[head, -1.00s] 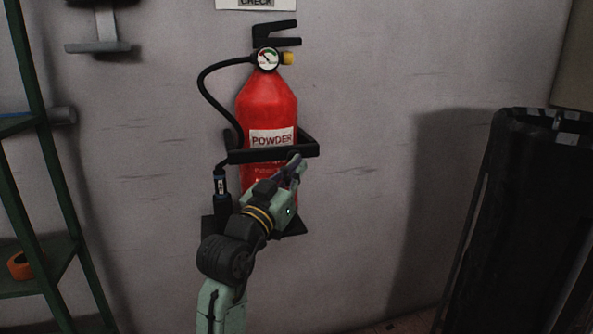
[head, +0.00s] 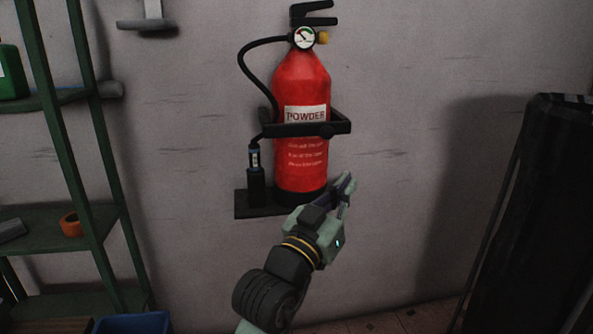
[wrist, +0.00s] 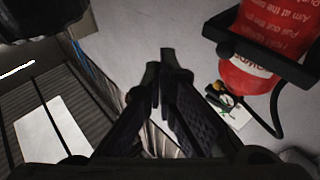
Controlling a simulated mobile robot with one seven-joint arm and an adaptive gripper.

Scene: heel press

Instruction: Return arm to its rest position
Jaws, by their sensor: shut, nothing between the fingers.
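My arm reaches up from the bottom of the head view. The extinguisher also shows at the upper right of the wrist view (wrist: 255,75), apart from the fingers. Its black hose hangs down its left side to a nozzle.
A green shelf rack (head: 105,165) stands at the left, with an orange tape roll (head: 71,224) on it. A blue bin (head: 132,323) is at the bottom left. A tall black container (head: 535,200) stands at the right. The wall between extinguisher and container is bare.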

